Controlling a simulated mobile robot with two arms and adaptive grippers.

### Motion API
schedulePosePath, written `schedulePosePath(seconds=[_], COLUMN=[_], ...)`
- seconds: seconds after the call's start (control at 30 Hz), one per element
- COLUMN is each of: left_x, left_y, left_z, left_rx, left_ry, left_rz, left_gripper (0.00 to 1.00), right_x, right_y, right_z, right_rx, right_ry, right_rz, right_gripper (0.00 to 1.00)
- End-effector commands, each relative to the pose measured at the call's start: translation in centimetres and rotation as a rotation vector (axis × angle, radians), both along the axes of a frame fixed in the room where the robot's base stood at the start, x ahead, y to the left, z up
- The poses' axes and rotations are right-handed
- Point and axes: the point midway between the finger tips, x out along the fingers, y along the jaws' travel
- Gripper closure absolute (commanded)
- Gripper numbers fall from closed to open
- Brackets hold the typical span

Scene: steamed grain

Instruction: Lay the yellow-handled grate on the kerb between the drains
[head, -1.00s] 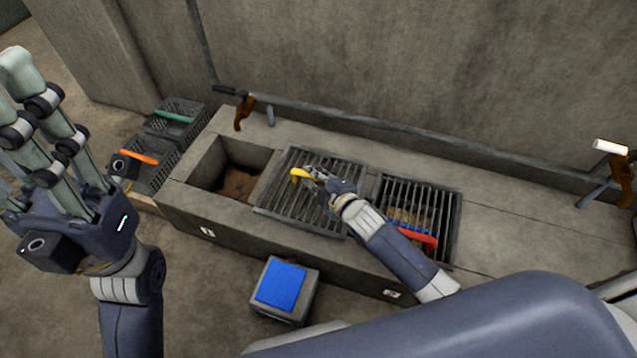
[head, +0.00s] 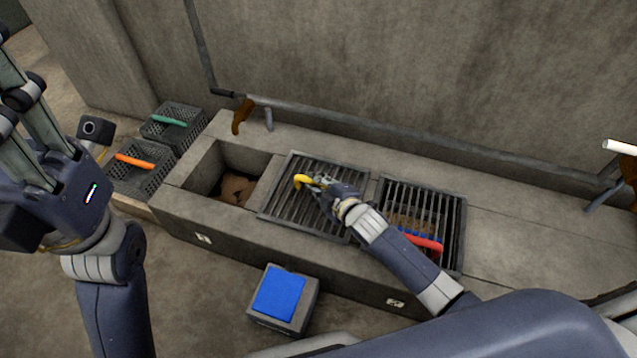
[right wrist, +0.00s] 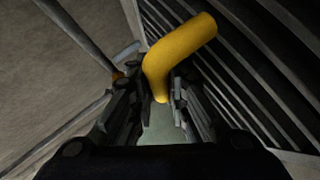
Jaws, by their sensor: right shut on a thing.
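The yellow-handled grate (head: 292,210) lies flat at the kerb (head: 510,238), between the open left drain (head: 236,188) and the right drain. Whether it touches the kerb or hangs just above, I cannot tell. My right gripper (head: 313,182) is shut on its yellow handle (head: 302,180). In the right wrist view the handle (right wrist: 178,55) rises between the fingers. The right drain is covered by a red-handled grate (head: 458,225); its red handle (head: 424,242) is partly behind my arm. My left gripper (head: 28,125) is raised at the left, its fingertips cut off.
Two dark crates stand left of the kerb, one with a green handle (head: 170,120), one with an orange handle (head: 134,161). A box with a blue top (head: 279,291) stands on the floor in front. A pipe (head: 400,133) runs along the wall.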

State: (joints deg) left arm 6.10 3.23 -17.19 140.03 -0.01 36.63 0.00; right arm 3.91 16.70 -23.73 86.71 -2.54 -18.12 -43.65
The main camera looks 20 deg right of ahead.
Motion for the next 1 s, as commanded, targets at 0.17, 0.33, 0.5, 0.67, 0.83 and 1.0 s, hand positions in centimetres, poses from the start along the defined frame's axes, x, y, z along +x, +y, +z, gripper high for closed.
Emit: schedulePosePath(seconds=[0.17,0.33,0.5,0.67,0.83,1.0], left_x=[0.0,0.0,-0.1,0.3,0.9,0.9], left_y=[0.0,0.0,0.0,0.1,0.2,0.4], left_z=[0.0,0.0,0.2,0.0,-0.9,-1.7], left_rx=[0.000,-0.001,0.000,-0.002,-0.004,-0.011], left_ry=[-0.001,-0.002,-0.003,0.030,0.095,0.146], left_rz=[0.000,0.000,0.000,-0.001,-0.004,-0.008], left_gripper=[0.60,0.60,0.60,0.60,0.60,0.60], right_x=[0.0,0.0,-0.1,-1.6,-4.6,-7.6], right_y=[0.0,0.0,0.0,-0.4,-1.2,-2.1], right_z=[-0.1,-0.1,0.1,0.9,2.4,3.8], right_rx=[0.000,0.000,0.000,-0.001,-0.001,-0.001], right_ry=[0.000,0.000,0.001,0.003,0.004,0.003], right_rz=[0.000,0.000,0.000,0.000,0.001,0.000], right_gripper=[0.64,0.64,0.64,0.64,0.64,0.64])
